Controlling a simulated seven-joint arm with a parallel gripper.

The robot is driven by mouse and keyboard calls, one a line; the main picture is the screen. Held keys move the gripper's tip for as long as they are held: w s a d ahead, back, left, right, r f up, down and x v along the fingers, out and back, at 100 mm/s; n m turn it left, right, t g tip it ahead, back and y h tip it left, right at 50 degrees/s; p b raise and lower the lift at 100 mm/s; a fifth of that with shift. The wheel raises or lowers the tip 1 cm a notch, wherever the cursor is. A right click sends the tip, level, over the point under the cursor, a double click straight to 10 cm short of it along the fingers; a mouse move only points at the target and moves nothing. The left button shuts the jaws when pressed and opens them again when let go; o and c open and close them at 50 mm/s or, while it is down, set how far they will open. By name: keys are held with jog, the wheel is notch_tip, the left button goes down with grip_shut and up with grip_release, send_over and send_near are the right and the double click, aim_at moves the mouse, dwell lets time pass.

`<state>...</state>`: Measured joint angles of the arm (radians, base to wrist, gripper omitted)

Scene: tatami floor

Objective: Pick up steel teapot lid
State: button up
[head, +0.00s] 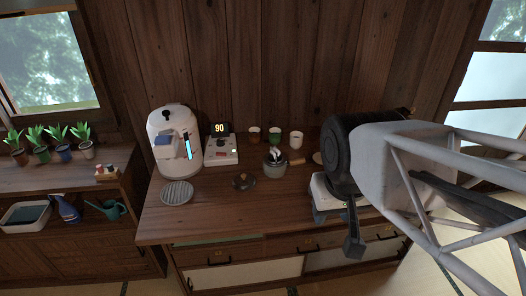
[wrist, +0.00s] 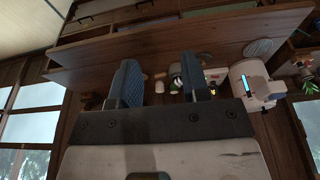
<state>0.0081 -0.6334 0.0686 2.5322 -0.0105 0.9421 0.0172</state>
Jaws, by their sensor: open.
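A small, dark, shiny round piece (head: 244,181) lies flat on the wooden counter in the head view; it looks like the steel teapot lid, but it is too small to be sure. A grey pot (head: 274,164) with pale things in its top stands just behind it to the right. My gripper (head: 337,232) is to the right of both, over the counter's front right part, apart from them. In the wrist view my gripper (wrist: 158,62) has its two fingers wide apart with nothing held. I cannot make out the lid in the wrist view.
A white machine (head: 174,138), a scale-like device reading 90 (head: 220,150) and several cups (head: 275,136) stand along the back. A round grey grate (head: 177,192) lies at the left. The counter's front middle (head: 245,215) is clear. A plant shelf (head: 60,180) stands further left.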

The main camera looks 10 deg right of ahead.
jog(key=shift+o, duration=0.3)
jog(key=o, duration=1)
